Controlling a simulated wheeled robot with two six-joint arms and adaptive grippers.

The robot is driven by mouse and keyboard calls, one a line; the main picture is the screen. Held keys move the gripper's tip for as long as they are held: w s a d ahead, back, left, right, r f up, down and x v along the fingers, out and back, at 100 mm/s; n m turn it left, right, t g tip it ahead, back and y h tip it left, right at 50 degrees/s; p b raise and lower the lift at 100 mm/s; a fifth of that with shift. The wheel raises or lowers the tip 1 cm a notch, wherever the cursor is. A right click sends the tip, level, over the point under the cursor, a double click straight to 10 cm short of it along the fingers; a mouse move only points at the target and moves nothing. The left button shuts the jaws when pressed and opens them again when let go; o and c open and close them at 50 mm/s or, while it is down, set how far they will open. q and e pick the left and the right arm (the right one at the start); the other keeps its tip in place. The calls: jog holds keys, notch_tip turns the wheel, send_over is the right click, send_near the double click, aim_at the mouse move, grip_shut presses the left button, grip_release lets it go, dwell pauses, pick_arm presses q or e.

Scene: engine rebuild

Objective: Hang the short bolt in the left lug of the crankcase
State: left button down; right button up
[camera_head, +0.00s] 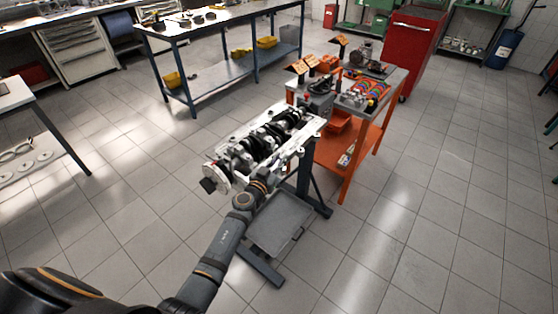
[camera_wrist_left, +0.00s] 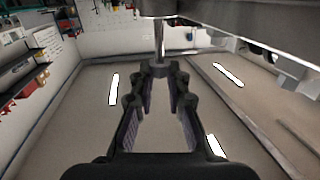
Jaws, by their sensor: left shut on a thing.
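The crankcase (camera_head: 228,150), a light metal block with a dark crankshaft along it, sits on a stand in the middle of the head view. My left arm reaches its near side; the left gripper (camera_head: 268,179) is low against that edge, its fingers mostly hidden. In the left wrist view the gripper (camera_wrist_left: 162,70) is shut on the short bolt (camera_wrist_left: 160,42), whose bright shank points up from the fingertips. The shank's upper end meets or passes behind a round lug (camera_wrist_left: 158,8) at the top edge; how far in it is, I cannot tell. My right gripper is not in view.
The crankcase stand (camera_head: 304,184) has a grey drip tray (camera_head: 270,226) below. An orange cart (camera_head: 345,160) with tools and parts stands close behind to the right. A blue-framed workbench (camera_head: 225,22) is at the back. The floor at right is clear.

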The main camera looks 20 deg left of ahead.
pick_arm(q)
jog(key=shift+f+b, duration=0.3)
jog(key=shift+f, duration=0.05)
jog(key=shift+f+b, duration=1.3)
jog(key=shift+f, duration=0.2)
dwell(0.6)
jog(key=shift+r+p, duration=0.3)
jog(key=shift+p, duration=0.15)
jog(key=shift+f+b, duration=0.35)
jog(key=shift+f, duration=0.05)
dwell(0.6)
jog(key=shift+r+p, duration=0.3)
jog(key=shift+p, duration=0.15)
dwell(0.5)
jog(key=shift+f+b, duration=0.35)
jog(key=shift+f, duration=0.05)
jog(key=shift+r+p, duration=0.25)
jog(key=shift+p, duration=0.2)
dwell(0.3)
